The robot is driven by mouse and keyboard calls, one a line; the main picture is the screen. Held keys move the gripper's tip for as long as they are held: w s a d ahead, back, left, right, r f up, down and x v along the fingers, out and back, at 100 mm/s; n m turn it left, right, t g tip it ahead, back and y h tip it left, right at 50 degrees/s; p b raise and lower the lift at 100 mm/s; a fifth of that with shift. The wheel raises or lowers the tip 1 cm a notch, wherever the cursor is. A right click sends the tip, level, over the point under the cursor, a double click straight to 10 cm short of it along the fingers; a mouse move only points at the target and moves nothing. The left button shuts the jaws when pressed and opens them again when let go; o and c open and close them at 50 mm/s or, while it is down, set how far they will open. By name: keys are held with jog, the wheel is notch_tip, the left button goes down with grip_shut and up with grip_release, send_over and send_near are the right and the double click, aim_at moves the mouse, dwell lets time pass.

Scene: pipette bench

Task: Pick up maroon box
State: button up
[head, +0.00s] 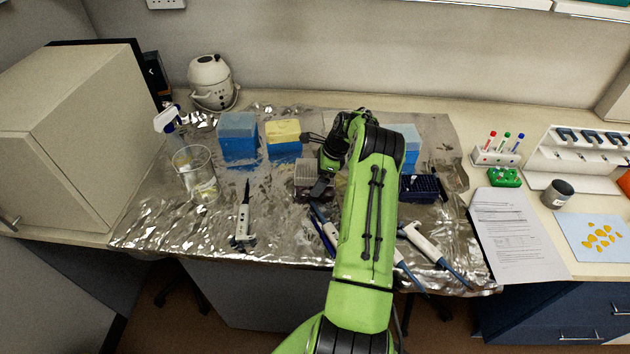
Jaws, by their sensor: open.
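The maroon box (303,193) stands on the foil near the middle of the bench. It has a pale grey gridded upper part and a dark maroon lower part, and my gripper covers some of its right side. My gripper (316,163) is open, with one dark finger toward the back and one toward the front, at the box's right side. I cannot tell whether the fingers touch the box or are above it.
Blue boxes (238,137) and a yellow-topped blue box (283,139) stand behind and left. A dark blue rack (420,188) is to the right. A pipette (243,217) lies left, others lie in front. A glass beaker (195,174) stands far left.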

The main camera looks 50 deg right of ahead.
jog(key=shift+w+f, duration=0.1)
jog(key=shift+f, duration=0.15)
jog(key=shift+r, duration=0.1)
jog(key=c, duration=0.7)
